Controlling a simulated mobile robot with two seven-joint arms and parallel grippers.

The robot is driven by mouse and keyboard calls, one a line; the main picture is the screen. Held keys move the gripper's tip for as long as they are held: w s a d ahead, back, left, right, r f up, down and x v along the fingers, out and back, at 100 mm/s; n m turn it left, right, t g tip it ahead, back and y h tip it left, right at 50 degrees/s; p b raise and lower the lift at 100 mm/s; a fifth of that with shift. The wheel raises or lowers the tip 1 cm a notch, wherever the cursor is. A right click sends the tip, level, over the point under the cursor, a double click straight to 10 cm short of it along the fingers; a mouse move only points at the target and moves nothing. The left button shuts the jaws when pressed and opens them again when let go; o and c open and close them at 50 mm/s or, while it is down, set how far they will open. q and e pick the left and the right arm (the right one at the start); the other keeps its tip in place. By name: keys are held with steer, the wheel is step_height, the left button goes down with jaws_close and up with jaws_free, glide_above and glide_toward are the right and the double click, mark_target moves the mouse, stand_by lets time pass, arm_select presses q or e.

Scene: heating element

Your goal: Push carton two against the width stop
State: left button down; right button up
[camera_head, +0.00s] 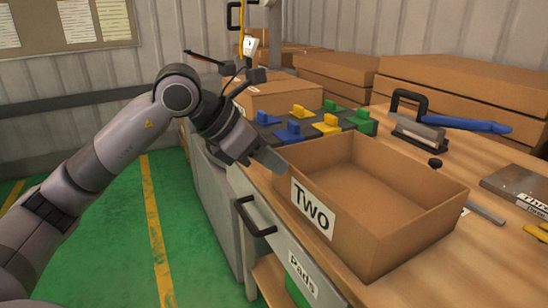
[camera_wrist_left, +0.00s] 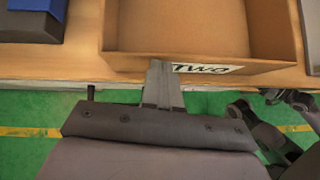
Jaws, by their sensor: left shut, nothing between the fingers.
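Carton two (camera_head: 415,222) is an open, empty brown box with a white label reading "TWO" on its near side. It stands upright on the wooden workbench (camera_head: 510,262). My left gripper (camera_head: 272,160) is shut and empty, with its fingertips at the carton's left near corner. In the left wrist view, the shut fingers (camera_wrist_left: 164,82) overlap the near wall of carton two (camera_wrist_left: 205,28), beside the label. I cannot tell whether they touch it. I cannot identify the width stop for certain.
Blue, yellow and green blocks (camera_head: 326,125) sit on a dark board behind the carton. A blue-handled tool (camera_head: 465,124) and a metal plate (camera_head: 515,184) lie to the right. A drawer labelled "Pads" (camera_head: 300,272) is below the bench edge. Large closed cartons (camera_head: 450,100) line the back.

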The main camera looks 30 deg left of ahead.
arm_select(q)
steer(key=shift+w+d, duration=0.1)
arm_select(e)
steer(key=shift+d, duration=0.1)
arm_select(q)
steer(key=shift+w+d+r, duration=0.1)
steer(key=shift+w+d, duration=0.05)
steer(key=shift+w, duration=0.05)
steer(key=shift+w+d+r+p, duration=0.2)
steer(key=shift+w+d+p, duration=0.6)
steer(key=shift+w+p, duration=0.25)
steer(key=w+d, duration=0.1)
steer(key=w+d+p, duration=0.1)
steer(key=w+d, duration=0.1)
steer(key=w, duration=0.1)
steer(key=shift+w+d+f, duration=0.1)
steer(key=shift+f, duration=0.2)
arm_select(e)
steer(key=shift+s+d+f+m+g+h, duration=0.2)
steer(key=shift+s+d+f, duration=0.1)
steer(key=shift+s+d, duration=0.25)
steer(key=shift+s+d+f+m+g+h, duration=0.25)
steer(key=shift+s+d, duration=0.1)
steer(key=shift+d, duration=0.25)
